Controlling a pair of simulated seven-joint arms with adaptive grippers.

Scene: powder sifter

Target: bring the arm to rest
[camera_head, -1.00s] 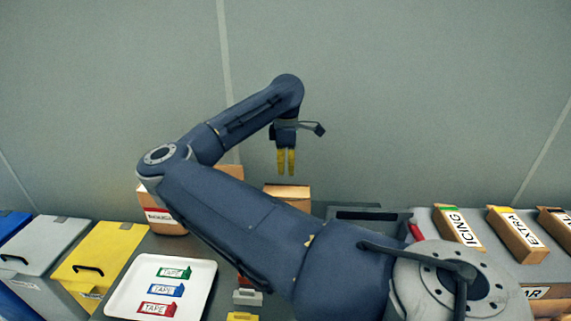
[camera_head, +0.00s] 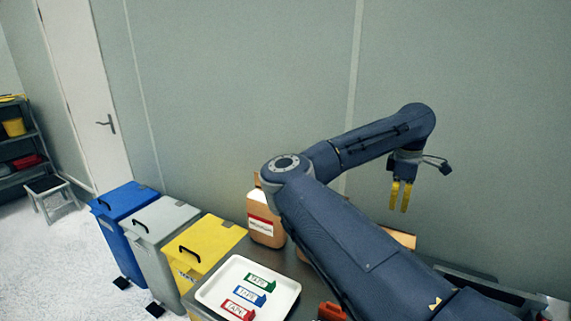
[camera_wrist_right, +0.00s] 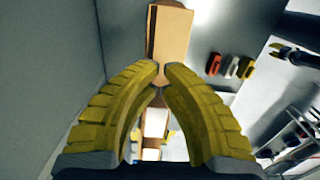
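My right arm reaches up and across the head view, and its gripper (camera_head: 399,206) hangs with yellow fingers pointing down in front of the grey wall. In the right wrist view the two fingertips (camera_wrist_right: 162,67) nearly meet, with only a thin gap and nothing held between them. The gripper is above an open brown carton (camera_head: 400,237), apart from it; the carton's lower part is hidden by my arm.
A white tray (camera_head: 287,305) with green, blue and red tape boxes lies at the table's front left. A brown labelled container (camera_head: 263,222) stands behind it. Blue (camera_head: 125,200), grey (camera_head: 165,215) and yellow (camera_head: 215,240) bins stand to the left. The air around the gripper is clear.

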